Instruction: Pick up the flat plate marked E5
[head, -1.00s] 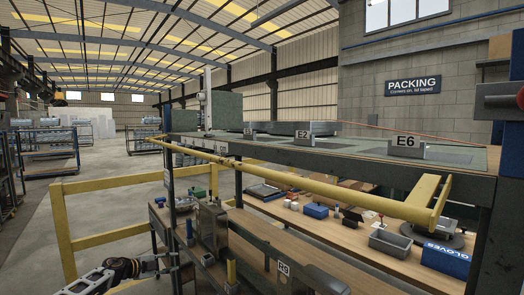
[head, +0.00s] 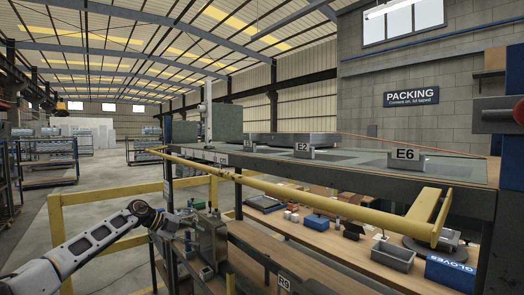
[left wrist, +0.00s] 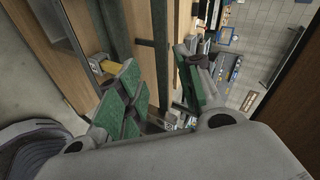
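No label reading E5 can be made out. On the long shelf top (head: 345,172), a sign E6 (head: 405,158) stands at the right and a sign E2 (head: 303,150) near the middle. A flat grey slab (head: 290,138) lies behind E2; I cannot tell whether it is the plate. My left gripper (head: 190,218) is at lower left, below the shelf top and beside the lower shelving. In the left wrist view the gripper (left wrist: 163,88) has its green-padded fingers spread apart, with nothing seen between them. My right gripper is out of view.
A yellow rail (head: 300,185) runs along the shelf front, ending in a yellow bracket (head: 430,215) at right. A metal canister (head: 211,240) stands close to my left gripper. A blue GLOVES box (head: 450,272) and grey bin (head: 392,254) are on the lower bench.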

